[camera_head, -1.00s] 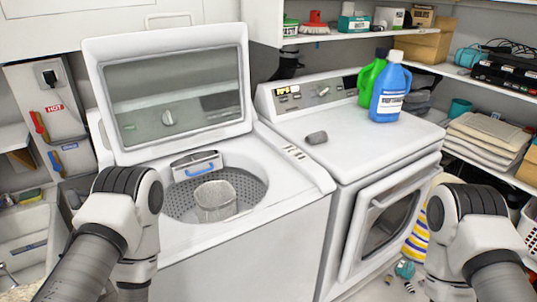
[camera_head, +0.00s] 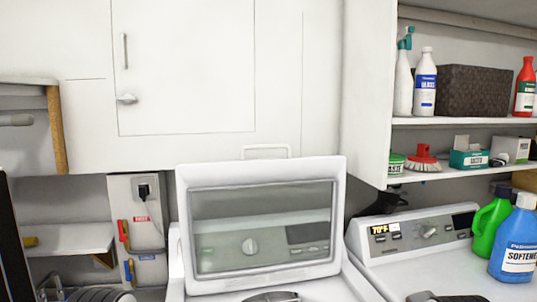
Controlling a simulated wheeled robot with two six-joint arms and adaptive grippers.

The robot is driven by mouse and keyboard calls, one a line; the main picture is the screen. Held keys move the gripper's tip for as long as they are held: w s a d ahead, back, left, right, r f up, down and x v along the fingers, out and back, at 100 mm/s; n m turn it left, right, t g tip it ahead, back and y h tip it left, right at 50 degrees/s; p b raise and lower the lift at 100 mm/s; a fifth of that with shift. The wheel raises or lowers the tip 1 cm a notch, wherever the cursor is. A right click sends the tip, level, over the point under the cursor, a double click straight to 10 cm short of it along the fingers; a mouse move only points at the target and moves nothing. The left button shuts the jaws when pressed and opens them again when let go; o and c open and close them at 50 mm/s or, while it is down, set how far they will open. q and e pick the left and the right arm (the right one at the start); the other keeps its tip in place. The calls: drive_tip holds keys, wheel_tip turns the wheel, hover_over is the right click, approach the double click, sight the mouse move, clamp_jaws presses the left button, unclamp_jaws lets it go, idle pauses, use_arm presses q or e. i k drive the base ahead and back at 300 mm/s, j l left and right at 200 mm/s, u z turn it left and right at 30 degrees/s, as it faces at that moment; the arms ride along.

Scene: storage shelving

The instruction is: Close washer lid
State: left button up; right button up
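The washer lid (camera_head: 262,228) stands open and raised at the lower middle of the head view. It is white with a large glass panel, and the washer's control knob shows through the glass. Only the top rear of the white washer (camera_head: 352,288) shows below it; the tub is mostly cut off by the bottom edge. A rounded joint of my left arm shows at the bottom left corner, left of the washer. Neither of my grippers is in view.
A dryer (camera_head: 410,240) stands right of the washer, with a green bottle (camera_head: 487,228) and a blue bottle (camera_head: 515,245) on top. White cabinets (camera_head: 185,65) hang behind and above the lid. Shelves (camera_head: 465,122) with bottles and a basket are at the upper right.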

sight(190, 178)
drive_tip(key=k+j+z, duration=0.1)
drive_tip(key=j+z, duration=0.15)
drive_tip(key=j, duration=0.15)
drive_tip(key=k+j+z, duration=0.25)
drive_tip(key=j, duration=0.15)
drive_tip(key=j+z, duration=0.25)
drive_tip(key=j, duration=0.15)
drive_tip(key=k, duration=0.05)
